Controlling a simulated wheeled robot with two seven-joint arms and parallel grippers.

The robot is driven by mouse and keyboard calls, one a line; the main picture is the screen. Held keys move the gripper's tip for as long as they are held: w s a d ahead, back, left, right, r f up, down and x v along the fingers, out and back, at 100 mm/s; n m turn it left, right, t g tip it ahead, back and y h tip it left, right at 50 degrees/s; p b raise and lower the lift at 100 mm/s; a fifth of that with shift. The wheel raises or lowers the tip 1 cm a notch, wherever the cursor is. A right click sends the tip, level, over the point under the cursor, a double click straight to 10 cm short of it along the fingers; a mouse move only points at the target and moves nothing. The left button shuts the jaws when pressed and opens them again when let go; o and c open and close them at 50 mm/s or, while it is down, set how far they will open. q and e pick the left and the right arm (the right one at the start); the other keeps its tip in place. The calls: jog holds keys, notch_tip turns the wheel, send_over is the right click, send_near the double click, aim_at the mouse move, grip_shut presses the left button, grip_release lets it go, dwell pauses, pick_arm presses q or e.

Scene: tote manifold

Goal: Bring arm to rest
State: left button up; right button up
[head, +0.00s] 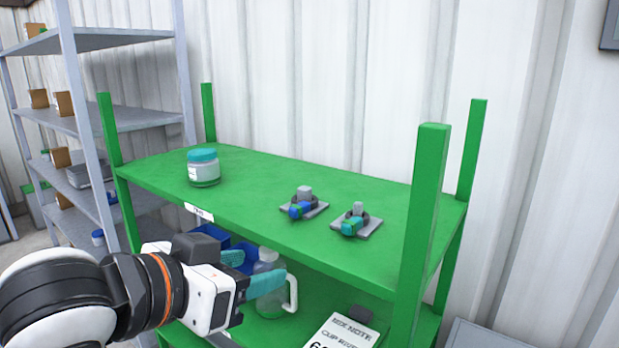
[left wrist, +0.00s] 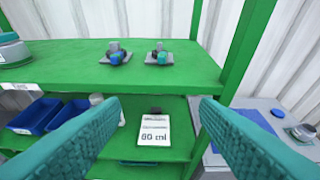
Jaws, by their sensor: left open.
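My left gripper (head: 250,272) is in front of the green shelf unit (head: 265,185), low and left of centre in the head view. Its teal fingers are apart with nothing between them. In the left wrist view the open fingers (left wrist: 155,125) frame the lower shelf and a white card (left wrist: 153,138) reading "60 ml". The upper shelf holds a jar with a teal lid (head: 203,168), a blue-handled valve (head: 303,203) and a teal-handled valve (head: 356,220). My right gripper is in neither view.
The lower shelf holds blue bins (left wrist: 35,115) and a clear jug with a white handle (head: 268,285), partly hidden by my gripper. Green posts (head: 420,220) stand at the shelf's corners. A grey rack (head: 90,120) stands at the left. A grey surface (left wrist: 265,118) lies right of the shelf.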

pick_arm(q)
jog(key=w+a+f+n+g+y, duration=0.15)
jog(key=w+f+n, duration=0.35)
jog(key=w+f, duration=1.15)
jog(key=a+f+n+g+y, duration=0.1)
jog(key=a+f+y, duration=0.15)
jog(key=f, duration=1.35)
jog(key=a+f+n+g+y, duration=0.1)
jog(key=a+f, duration=0.3)
jog(key=f, duration=1.1)
jog(key=s+a+f+g+y, duration=0.1)
jog(key=s+a+f, duration=0.2)
jog(key=s+f, duration=0.85)
jog(key=s+a+f+g+y, duration=0.1)
jog(key=s+a+f+g, duration=0.1)
jog(key=s+f, duration=0.9)
jog(key=s+a+f+m+g, duration=0.1)
jog(key=s+f, duration=0.4)
jog(key=s, duration=0.4)
jog(key=s+a+f+g, duration=0.1)
jog(key=s+f, duration=0.4)
jog(key=s, duration=0.5)
jog(key=s+f+m+g+b, duration=0.1)
jog(key=s+f, duration=0.4)
jog(key=s, duration=0.4)
jog(key=shift+s+a+m+y, duration=0.3)
jog(key=shift+s+a, duration=0.05)
jog(key=shift+a, duration=0.05)
